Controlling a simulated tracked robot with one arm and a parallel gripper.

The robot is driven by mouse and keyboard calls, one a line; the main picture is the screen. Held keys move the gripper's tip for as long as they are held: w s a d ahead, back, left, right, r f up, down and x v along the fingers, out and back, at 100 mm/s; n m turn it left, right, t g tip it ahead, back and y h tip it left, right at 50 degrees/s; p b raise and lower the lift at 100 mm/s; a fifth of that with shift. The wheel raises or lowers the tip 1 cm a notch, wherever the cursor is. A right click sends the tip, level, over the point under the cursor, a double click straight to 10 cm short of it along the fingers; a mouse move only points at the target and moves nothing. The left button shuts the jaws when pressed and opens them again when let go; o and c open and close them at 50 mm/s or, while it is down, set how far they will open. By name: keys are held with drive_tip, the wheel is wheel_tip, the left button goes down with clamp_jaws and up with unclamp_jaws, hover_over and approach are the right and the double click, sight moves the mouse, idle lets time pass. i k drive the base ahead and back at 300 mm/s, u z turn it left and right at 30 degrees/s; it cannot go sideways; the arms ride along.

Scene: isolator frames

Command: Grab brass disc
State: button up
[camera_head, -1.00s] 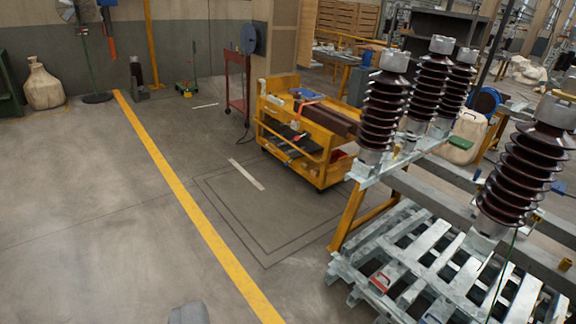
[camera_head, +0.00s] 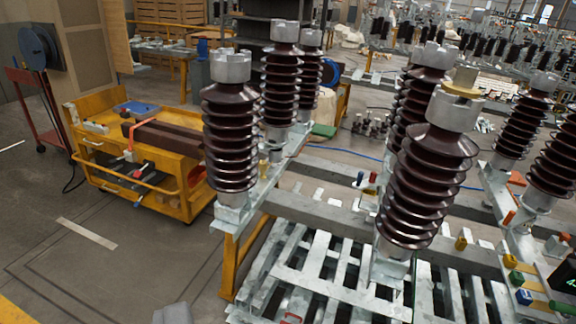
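A brass disc (camera_head: 462,84) with a raised centre sits on the silver cap of a dark brown ribbed insulator (camera_head: 425,185), right of the middle. This insulator stands upright in the frame. A grey rounded piece at the bottom edge, left of the middle, appears to be the tip of my gripper (camera_head: 173,313). Only this small part shows, low in the picture and well apart from the disc. Its fingers cannot be made out, so its opening is not visible.
More ribbed insulators (camera_head: 230,130) stand on the metal frame (camera_head: 340,212) left of and behind the disc, and others at the right. A slatted metal pallet (camera_head: 330,275) lies below. A yellow cart (camera_head: 165,200) stands at the left. The floor at lower left is clear.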

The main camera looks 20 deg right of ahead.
sight(463, 84)
drive_tip(key=z, duration=0.65)
drive_tip(key=i, duration=1.05)
drive_tip(key=z, duration=0.65)
drive_tip(key=k, duration=0.8)
drive_tip(key=z, duration=0.2)
drive_tip(key=i, duration=0.85)
drive_tip(key=u, duration=0.1)
